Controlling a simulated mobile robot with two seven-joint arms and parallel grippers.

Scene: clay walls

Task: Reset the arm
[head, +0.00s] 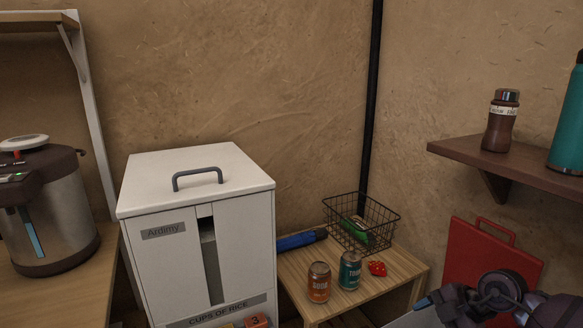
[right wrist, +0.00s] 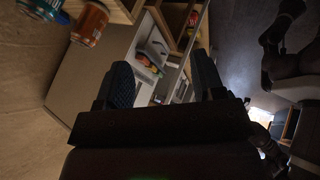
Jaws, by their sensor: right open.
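My right gripper (right wrist: 163,82) is open and empty in the right wrist view, its two dark fingers spread apart with nothing between their tips. Beyond the fingers lies an open compartment or drawer with small items, too dark to name. Part of my right arm shows at the lower right corner of the head view, in front of the red board; its fingers cannot be made out there.
A small wooden table (head: 338,285) holds an orange can (head: 319,282), a teal can (head: 350,271) and a wire basket (head: 361,222). A white rice dispenser (head: 197,195) stands left of it. A brown bottle (head: 501,120) stands on a wall shelf (head: 470,151) above a red board (head: 490,262).

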